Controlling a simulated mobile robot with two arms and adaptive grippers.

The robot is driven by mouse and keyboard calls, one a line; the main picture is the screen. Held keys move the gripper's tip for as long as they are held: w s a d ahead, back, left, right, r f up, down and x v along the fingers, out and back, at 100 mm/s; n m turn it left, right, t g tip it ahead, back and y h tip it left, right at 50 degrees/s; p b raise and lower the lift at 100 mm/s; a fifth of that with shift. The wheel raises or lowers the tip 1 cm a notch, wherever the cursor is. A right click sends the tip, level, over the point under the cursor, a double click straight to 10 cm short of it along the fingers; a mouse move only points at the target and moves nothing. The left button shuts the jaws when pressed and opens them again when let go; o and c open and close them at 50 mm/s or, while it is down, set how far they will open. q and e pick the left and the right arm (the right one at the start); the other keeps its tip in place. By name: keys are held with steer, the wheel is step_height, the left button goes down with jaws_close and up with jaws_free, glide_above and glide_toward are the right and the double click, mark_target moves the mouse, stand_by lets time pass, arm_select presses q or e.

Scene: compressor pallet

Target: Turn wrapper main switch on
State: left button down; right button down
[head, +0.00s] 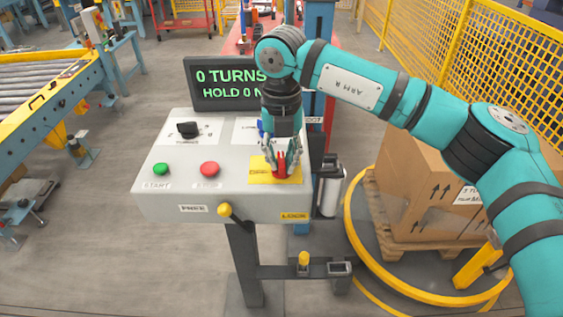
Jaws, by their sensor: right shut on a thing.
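The wrapper's control panel (235,203) stands in front of me on a dark post. The main switch (282,168) is a red handle on a yellow plate (259,178) at the panel's right side. My right gripper (281,167) comes down from above and is shut on the red handle. Its fingers hide part of the handle, so I cannot tell the handle's exact angle. My left gripper is not in view.
The panel carries a black knob (187,130), a green button (161,169), a red button (209,169) and a yellow-knobbed lever (225,210). A display (222,84) stands behind it. Boxes (420,185) sit on a pallet at right; a roller conveyor (45,78) is at left.

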mark_target(282, 159)
steer(key=shift+r+m, duration=0.1)
steer(key=shift+m, duration=0.5)
steer(key=c, duration=1.3)
jaws_free()
step_height(282, 159, up, 12)
steer(key=shift+f, duration=0.1)
